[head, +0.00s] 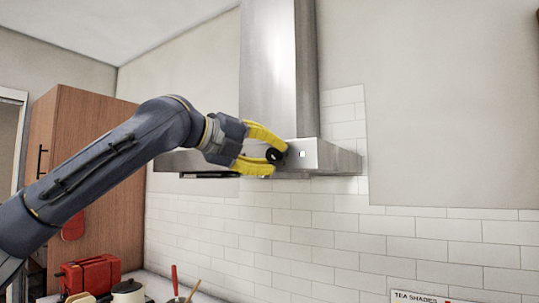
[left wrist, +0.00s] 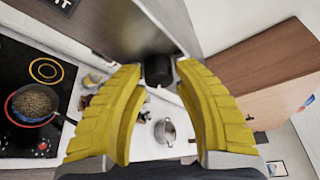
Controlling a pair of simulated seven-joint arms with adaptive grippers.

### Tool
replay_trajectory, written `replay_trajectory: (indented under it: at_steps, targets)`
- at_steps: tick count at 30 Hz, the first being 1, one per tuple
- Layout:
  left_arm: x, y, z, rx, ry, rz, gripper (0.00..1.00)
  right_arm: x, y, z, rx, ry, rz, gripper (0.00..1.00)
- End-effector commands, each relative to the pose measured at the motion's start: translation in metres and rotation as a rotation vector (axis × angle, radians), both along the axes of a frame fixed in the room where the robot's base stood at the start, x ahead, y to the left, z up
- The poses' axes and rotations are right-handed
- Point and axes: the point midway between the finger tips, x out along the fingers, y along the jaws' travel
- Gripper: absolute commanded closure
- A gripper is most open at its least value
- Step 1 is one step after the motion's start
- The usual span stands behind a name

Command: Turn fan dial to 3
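The fan dial is a small black round knob (head: 274,156) on the front of the steel range hood (head: 325,156). It also shows as a black cylinder (left wrist: 158,70) in the left wrist view. My left gripper (head: 277,159) has yellow fingers, one above and one below the dial in the head view. In the left wrist view the fingertips (left wrist: 160,66) stand on either side of the dial, with a narrow gap showing at each side. No dial numbers or pointer can be read. My right gripper is out of view.
A small light spot (head: 302,154) sits right of the dial on the hood. Below are a red toaster (head: 92,274), a pot (head: 128,291) and a cooktop (left wrist: 35,100) with a pan (left wrist: 34,104).

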Motion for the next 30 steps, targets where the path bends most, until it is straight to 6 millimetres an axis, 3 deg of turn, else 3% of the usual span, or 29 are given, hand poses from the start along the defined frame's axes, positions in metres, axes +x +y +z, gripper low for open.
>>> replay_trajectory:
  at_steps: [5, 16, 30]
  targets:
    - [0.001, 0.001, 0.001, -0.001, 0.0, 0.002, 0.49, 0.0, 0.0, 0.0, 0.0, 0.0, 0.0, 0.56]
    - [-0.003, 0.007, 0.003, -0.003, -0.002, 0.004, 0.49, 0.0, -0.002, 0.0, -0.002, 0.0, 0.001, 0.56]
    - [-0.048, 0.066, 0.016, -0.004, -0.001, 0.004, 0.49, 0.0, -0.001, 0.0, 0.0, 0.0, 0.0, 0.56]
